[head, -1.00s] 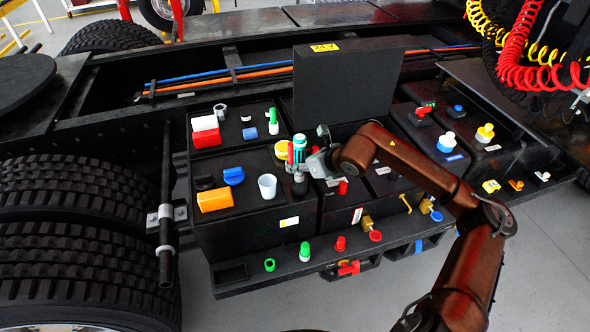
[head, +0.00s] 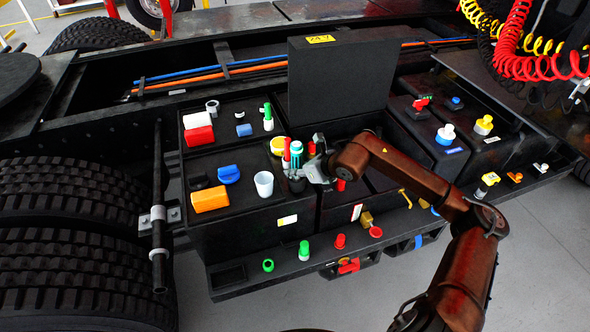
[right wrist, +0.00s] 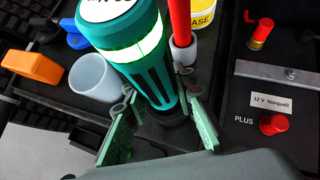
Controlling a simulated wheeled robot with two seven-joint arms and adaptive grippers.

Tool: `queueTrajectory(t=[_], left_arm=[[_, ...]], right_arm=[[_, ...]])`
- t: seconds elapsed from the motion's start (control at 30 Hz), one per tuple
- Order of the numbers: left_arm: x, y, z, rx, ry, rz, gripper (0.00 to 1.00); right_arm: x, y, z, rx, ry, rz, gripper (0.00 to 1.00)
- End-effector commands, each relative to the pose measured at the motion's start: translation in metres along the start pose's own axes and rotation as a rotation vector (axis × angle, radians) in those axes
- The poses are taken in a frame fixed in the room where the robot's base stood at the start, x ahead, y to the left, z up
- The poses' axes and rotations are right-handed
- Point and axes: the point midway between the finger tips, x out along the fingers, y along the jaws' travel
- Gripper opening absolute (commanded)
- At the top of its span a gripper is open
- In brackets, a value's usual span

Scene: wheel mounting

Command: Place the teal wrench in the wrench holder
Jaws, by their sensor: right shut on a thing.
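The only teal tool I see is a thick teal cylinder (head: 296,153) with a white round top and a glowing green band; it also shows in the right wrist view (right wrist: 140,60). No wrench shape shows on it. It stands about upright. A black round cup-like piece (head: 296,184) is directly below the tool. I cannot tell whether the tool's lower end is inside it. My left gripper is not in view.
A white cup (head: 264,184) stands just left of the tool. A red stick (right wrist: 180,22) in a light socket and a yellow tub (right wrist: 207,14) are close behind it. An orange block (head: 210,199) lies further left. An upright black lid (head: 343,80) stands behind.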

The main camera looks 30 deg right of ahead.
Motion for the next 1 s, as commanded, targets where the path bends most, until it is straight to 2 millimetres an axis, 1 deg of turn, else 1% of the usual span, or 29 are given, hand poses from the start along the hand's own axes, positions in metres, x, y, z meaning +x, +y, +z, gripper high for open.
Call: queueTrajectory(t=[0.07, 0.1, 0.3, 0.33, 0.57, 0.67, 0.77, 0.87, 1.0], left_arm=[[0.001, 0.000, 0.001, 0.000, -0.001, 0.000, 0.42], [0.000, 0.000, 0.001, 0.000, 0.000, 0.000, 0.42], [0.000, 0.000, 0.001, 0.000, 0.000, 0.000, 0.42], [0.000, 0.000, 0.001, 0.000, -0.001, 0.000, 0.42], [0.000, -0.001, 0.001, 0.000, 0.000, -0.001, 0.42], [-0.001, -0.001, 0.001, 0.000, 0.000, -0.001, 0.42], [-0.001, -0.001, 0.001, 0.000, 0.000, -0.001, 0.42], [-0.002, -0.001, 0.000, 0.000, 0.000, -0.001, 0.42], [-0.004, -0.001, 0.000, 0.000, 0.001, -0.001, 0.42]], right_arm=[[-0.001, 0.000, 0.002, 0.000, -0.006, 0.000, 0.00], [0.000, 0.000, 0.000, 0.000, 0.000, 0.000, 0.26], [0.000, 0.000, 0.000, 0.000, 0.000, 0.000, 0.40], [0.000, 0.000, 0.000, 0.000, -0.001, 0.000, 0.41], [0.000, 0.000, 0.001, 0.000, -0.001, 0.000, 0.41], [-0.003, -0.001, 0.001, 0.000, -0.001, -0.001, 0.41], [-0.014, -0.002, 0.000, -0.001, 0.000, -0.004, 0.41], [-0.032, -0.002, 0.000, -0.002, 0.002, -0.005, 0.41], [-0.060, -0.002, -0.001, -0.001, 0.003, -0.004, 0.41]])
